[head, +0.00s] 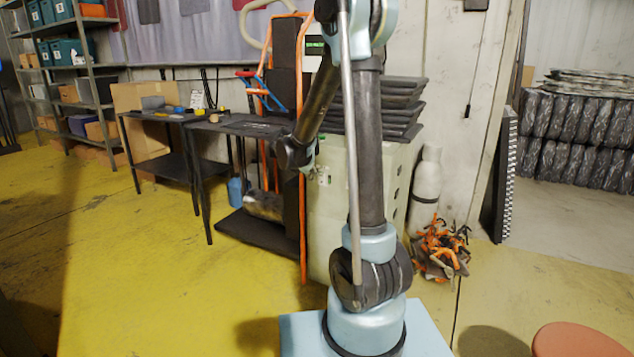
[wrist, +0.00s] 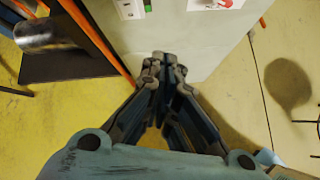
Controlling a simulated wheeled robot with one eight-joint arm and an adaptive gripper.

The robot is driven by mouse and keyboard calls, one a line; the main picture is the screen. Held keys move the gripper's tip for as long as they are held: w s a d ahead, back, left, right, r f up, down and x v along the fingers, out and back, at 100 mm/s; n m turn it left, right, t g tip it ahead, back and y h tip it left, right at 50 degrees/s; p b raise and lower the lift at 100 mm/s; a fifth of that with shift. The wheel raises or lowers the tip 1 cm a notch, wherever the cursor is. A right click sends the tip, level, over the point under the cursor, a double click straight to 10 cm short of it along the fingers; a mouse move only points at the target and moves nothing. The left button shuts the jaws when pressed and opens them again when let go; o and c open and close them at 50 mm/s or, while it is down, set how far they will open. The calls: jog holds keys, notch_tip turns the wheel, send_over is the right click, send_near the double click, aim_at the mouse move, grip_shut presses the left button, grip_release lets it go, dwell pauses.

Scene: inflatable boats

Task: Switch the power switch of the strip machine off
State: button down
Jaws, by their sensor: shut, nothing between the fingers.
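A pale, box-like cabinet, which looks like the strip machine (head: 330,235), stands behind my arm in the head view. Its side also fills the upper middle of the wrist view (wrist: 185,35). A red switch-like part (wrist: 224,3) on a white plate is cut off by the top edge there. A small white panel with dark marks (wrist: 130,9) sits further left on the same face. I cannot tell the switch's position. My gripper (wrist: 163,66) is shut and empty, its fingertips together in front of the cabinet's lower part. I cannot make out the gripper in the head view.
An orange upright frame (head: 303,230) stands just left of the cabinet. Black tables (head: 240,126) with tools are further left. The yellow floor in front is mostly clear.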

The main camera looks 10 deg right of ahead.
jog(key=w+a+f+n+t, duration=0.1)
jog(key=w+a+f+n, duration=0.1)
jog(key=w, duration=0.3)
jog(key=shift+a+f+n, duration=0.25)
jog(key=shift+a+n, duration=0.3)
jog(key=shift+n, duration=0.25)
jog(key=shift+w, duration=0.1)
send_near(321, 182)
notch_tip(321, 182, down, 3)
jog(key=shift+w+d+r, duration=0.1)
jog(key=shift+w+d, duration=0.35)
jog(key=shift+w, duration=0.2)
jog(key=shift+w+d+r, duration=0.1)
jog(key=shift+w+d, duration=0.3)
jog(key=shift+w, duration=0.3)
